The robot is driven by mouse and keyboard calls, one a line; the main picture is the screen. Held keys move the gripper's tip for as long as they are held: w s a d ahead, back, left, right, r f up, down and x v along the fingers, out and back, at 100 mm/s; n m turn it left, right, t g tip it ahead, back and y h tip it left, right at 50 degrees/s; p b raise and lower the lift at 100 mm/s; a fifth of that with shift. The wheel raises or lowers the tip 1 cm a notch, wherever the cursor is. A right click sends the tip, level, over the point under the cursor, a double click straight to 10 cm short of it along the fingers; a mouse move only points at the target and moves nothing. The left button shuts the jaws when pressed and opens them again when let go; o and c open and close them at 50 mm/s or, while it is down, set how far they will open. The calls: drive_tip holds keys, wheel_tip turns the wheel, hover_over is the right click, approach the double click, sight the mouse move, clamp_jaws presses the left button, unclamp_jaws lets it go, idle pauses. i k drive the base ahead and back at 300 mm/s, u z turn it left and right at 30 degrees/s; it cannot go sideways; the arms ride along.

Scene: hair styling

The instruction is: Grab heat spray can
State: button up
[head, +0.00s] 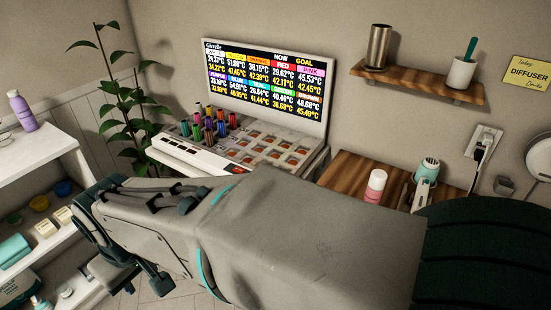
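No can has a readable label, so I cannot tell for sure which one is the heat spray can. A pink-and-white can (375,186) stands upright on the wooden table at the right, next to a hair dryer. A purple bottle (22,110) stands on the top of the white shelf unit at the left. My gripper (138,281) is at the lower left, pointing down beside the shelf unit, far from the pink-and-white can. Its dark fingers are small and partly hidden by my arm; nothing is visibly held.
A white-and-teal hair dryer (426,171) stands on the wooden table (343,172). A console with a screen (265,82) and several coloured rollers is behind my arm. A wall shelf (416,83) holds a steel tumbler (379,46) and a white cup (461,73). A plant (122,105) stands left of the console.

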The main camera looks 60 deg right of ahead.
sight(377, 183)
drive_tip(key=i, duration=0.65)
drive_tip(key=z, duration=3.6)
drive_tip(key=i, duration=0.5)
